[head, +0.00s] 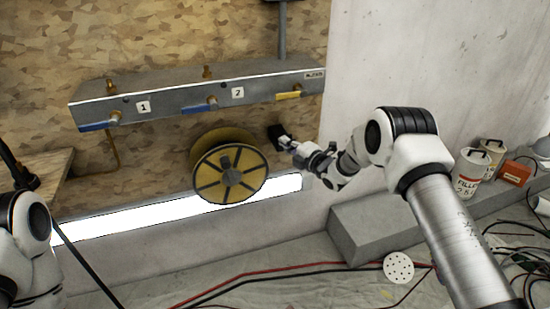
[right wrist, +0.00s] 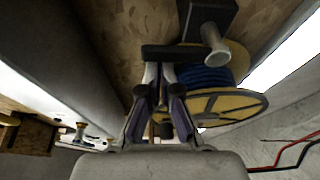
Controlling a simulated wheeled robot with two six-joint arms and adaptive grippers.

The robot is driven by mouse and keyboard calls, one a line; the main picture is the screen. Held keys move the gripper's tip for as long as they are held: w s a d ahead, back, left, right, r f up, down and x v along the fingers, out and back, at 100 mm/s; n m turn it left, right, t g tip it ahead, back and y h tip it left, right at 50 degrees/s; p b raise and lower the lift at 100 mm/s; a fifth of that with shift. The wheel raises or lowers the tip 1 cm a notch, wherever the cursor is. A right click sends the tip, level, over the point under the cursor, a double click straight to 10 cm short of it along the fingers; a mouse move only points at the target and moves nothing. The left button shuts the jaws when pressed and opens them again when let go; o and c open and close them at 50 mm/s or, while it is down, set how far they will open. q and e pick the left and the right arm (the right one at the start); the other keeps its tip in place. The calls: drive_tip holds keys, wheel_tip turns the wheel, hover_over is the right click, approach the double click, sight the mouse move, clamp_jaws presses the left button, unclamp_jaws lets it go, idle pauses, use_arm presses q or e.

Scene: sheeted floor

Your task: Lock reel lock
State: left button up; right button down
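A yellow-rimmed reel (head: 228,188) with dark spokes hangs at the wall below the grey pipe shelf. It shows in the right wrist view with blue winding (right wrist: 202,77) behind its near flange (right wrist: 235,104). A dark block (head: 274,131), perhaps the reel lock, sits just right of the reel's upper edge. The right wrist view shows a dark block (right wrist: 207,14) with a pale round peg (right wrist: 214,45). My right gripper (head: 287,143) is at the block. A black bar (right wrist: 165,52) lies across its fingertips (right wrist: 163,75); whether they grip it is unclear. My left gripper is out of view.
The grey shelf (head: 180,101) with valves, blue and yellow handles, and labels 1 and 2 runs above the reel. A grey block (head: 365,225) stands on the sheeted floor. Red and black cables (head: 270,274) cross the floor. White tins (head: 468,172) stand at the right.

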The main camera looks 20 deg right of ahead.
drive_tip(key=shift+d+r, duration=0.1)
drive_tip(key=shift+d, duration=0.1)
idle(0.4)
drive_tip(key=v, duration=1.2)
drive_tip(key=shift+a, duration=0.2)
